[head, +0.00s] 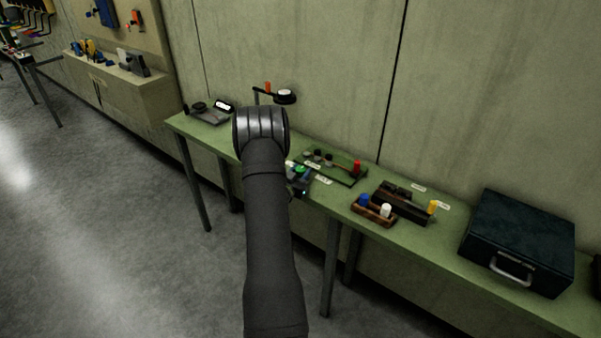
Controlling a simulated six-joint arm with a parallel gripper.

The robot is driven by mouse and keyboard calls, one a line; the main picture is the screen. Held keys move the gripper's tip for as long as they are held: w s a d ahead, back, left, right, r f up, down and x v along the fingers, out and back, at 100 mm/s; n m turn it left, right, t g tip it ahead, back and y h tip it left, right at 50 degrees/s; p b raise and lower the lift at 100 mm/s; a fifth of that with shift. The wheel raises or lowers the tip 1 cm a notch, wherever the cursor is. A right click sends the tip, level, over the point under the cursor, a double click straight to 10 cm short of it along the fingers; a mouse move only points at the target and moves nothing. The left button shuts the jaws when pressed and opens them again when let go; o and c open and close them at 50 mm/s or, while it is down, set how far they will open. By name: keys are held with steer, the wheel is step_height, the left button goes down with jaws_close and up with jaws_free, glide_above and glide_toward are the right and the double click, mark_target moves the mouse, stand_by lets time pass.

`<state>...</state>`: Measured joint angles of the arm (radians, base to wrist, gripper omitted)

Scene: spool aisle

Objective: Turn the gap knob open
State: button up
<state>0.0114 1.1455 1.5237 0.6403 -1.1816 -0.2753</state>
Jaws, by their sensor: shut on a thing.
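My gripper (299,184) shows only in part, as a dark piece just right of my arm at the front edge of the green bench (460,270). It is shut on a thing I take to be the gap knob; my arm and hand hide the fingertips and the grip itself. A small green piece shows beside the gripper, and I cannot tell what it belongs to. A green board (345,178) just behind and to the right carries a red upright part (357,167) and several small dark parts. White labels lie by it.
Right of the board are a brown rack (372,212) with blue and white pegs, a dark block (400,207) near a yellow peg (432,207), and a dark case (520,240). A grey device (208,115) stands at the left end. The wall is close behind.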

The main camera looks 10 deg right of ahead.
steer(key=o, duration=1)
steer(key=shift+c, duration=0.2)
steer(key=v, duration=1.7)
steer(key=shift+a, duration=0.2)
steer(key=shift+s, duration=0.1)
steer(key=x, duration=1.7)
steer(key=shift+d, duration=0.25)
steer(key=shift+a, duration=0.1)
